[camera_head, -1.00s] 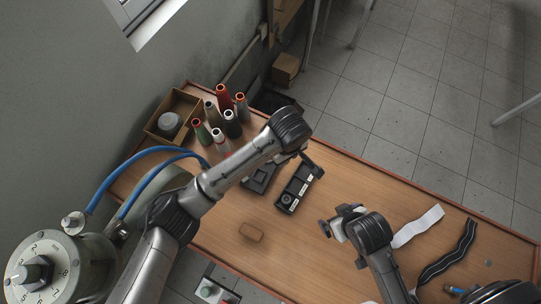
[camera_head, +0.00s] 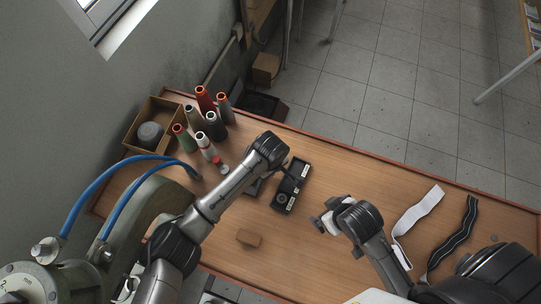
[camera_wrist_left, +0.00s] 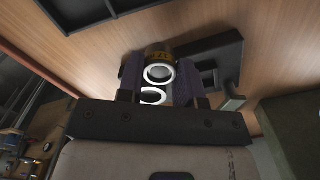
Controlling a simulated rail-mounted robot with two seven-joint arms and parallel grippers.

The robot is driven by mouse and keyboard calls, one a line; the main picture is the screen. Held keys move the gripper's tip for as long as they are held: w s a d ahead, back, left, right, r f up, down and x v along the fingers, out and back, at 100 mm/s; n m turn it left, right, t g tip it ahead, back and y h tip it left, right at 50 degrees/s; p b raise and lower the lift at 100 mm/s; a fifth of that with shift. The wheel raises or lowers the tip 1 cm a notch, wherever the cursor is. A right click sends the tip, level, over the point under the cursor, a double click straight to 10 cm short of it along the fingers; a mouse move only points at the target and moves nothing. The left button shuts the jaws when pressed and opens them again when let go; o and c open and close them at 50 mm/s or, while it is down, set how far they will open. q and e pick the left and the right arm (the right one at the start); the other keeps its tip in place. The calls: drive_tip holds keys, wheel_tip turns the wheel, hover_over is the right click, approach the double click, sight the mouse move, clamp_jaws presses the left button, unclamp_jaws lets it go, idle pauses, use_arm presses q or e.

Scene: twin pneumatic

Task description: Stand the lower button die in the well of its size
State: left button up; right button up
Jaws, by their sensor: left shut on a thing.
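My left gripper (camera_wrist_left: 158,82) is shut on a short round die (camera_wrist_left: 160,58). In the left wrist view the die has a brass-yellow band with dark marks and a white ring on its face; a second white ring shows just below it between the fingers. I cannot tell which die it is. In the head view the left gripper (camera_head: 286,168) is by the left side of a long black block (camera_head: 291,187) with round wells and white labels, and the die is hidden there. My right gripper (camera_head: 322,223) hangs over the table to the right; its jaws are unclear.
A dark tray (camera_head: 254,189) lies partly under my left arm. Thread cones (camera_head: 206,120) and a cardboard box (camera_head: 157,125) stand at the back left. White (camera_head: 418,212) and black (camera_head: 455,238) strips lie right.

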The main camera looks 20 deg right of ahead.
use_arm(q)
drive_tip(key=shift+f, duration=0.2)
drive_tip(key=shift+f, duration=0.3)
drive_tip(key=shift+f, duration=0.3)
drive_tip(key=o, duration=1)
wheel_tip(320, 180, up, 13)
drive_tip(key=shift+p, duration=0.45)
drive_tip(key=shift+r, duration=0.1)
